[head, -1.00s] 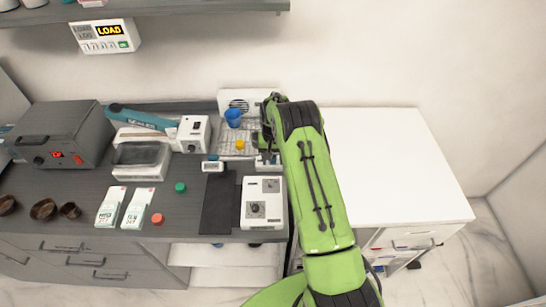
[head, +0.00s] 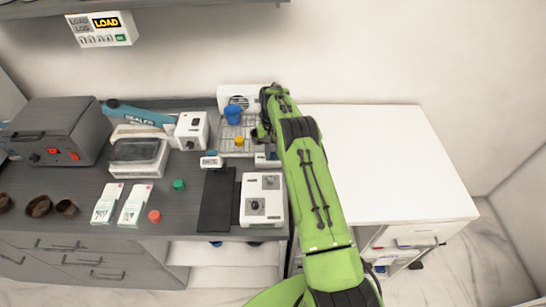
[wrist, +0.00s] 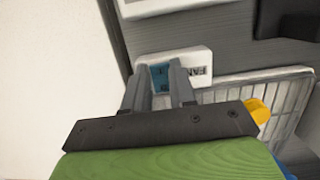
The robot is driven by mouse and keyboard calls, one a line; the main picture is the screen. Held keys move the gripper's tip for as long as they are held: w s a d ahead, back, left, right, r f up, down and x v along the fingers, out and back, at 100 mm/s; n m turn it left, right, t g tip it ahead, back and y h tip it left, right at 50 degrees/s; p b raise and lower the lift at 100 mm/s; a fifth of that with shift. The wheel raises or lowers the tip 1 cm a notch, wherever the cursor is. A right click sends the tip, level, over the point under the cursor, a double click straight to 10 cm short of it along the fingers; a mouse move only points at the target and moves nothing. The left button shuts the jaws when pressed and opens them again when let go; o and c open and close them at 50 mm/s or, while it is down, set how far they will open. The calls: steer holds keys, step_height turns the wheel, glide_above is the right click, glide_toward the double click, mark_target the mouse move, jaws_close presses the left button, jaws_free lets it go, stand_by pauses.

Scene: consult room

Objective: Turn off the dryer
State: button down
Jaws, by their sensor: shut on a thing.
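A white box labelled FAN (wrist: 200,58) with a blue rocker switch (wrist: 160,78) lies under my gripper (wrist: 161,72) in the wrist view. My gripper's two fingers are at the blue switch and shut on it. In the head view this box (head: 266,160) is partly hidden by my green arm. Behind it a white fan unit (head: 239,100) stands at the wall, facing a wire rack (head: 230,147). The rack holds a blue cup (head: 233,115) and a small yellow piece (head: 239,141).
A white two-knob device (head: 262,200) and a black mat (head: 216,200) lie in front of the rack. A grey oven (head: 60,125) and a sealer (head: 140,117) stand left. A bare white tabletop (head: 380,150) is right. A LOAD display (head: 105,25) hangs above.

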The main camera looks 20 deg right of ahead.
mark_target(273, 157)
steer(key=shift+w+g+b, duration=0.1)
steer(key=shift+g+b, duration=0.3)
steer(key=shift+b, duration=0.1)
steer(key=c, duration=0.9)
jaws_free()
steer(key=shift+r, duration=0.15)
step_height(273, 157, up, 10)
steer(key=p, duration=0.2)
steer(key=shift+p, duration=0.4)
